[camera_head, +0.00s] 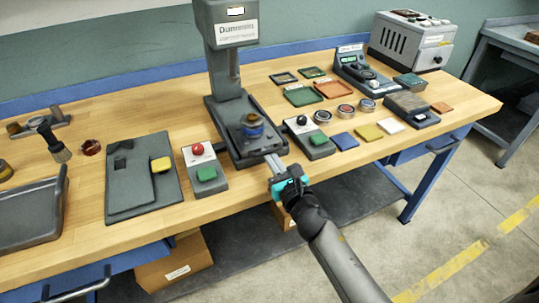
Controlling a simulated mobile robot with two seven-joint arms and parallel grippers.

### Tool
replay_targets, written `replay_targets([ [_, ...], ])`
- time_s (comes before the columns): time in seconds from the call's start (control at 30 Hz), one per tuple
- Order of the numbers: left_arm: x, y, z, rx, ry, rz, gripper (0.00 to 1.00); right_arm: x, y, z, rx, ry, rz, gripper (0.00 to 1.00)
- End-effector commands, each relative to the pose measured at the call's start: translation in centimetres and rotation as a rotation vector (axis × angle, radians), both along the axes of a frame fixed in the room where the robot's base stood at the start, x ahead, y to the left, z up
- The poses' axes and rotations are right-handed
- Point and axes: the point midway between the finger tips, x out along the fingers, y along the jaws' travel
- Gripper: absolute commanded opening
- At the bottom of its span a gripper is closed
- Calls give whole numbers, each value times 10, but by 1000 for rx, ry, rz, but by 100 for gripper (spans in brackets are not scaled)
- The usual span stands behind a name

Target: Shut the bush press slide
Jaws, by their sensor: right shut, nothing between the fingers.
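The bush press (227,70) stands on the bench with a tall grey column and a dark base. Its slide (265,150) is low at the front of the base, and a round part with a blue band (252,125) sits above it. My right gripper (276,168) is at the bench's front edge, close in front of the slide. Its fingers are shut with nothing between them. A pale metal bar shows between gripper and press; I cannot tell whether the fingers touch the slide. My left gripper is not in view.
Control boxes stand left (205,170) and right (310,138) of the press, close to the gripper. Coloured plates and small rings lie on the right. A grey tray (62,195) and a dark fixture plate (120,205) lie on the left.

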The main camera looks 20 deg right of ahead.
Motion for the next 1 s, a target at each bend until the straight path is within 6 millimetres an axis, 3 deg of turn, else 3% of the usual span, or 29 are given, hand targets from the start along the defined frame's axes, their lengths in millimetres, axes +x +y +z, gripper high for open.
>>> replay_targets([
  [0.17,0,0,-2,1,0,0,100,8,0,-1,0,-2,1,0],
  [0.7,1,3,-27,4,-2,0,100,89,4,-2,0,-1,2,0],
  [1.0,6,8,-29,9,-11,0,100,99,3,0,0,0,-1,0],
])
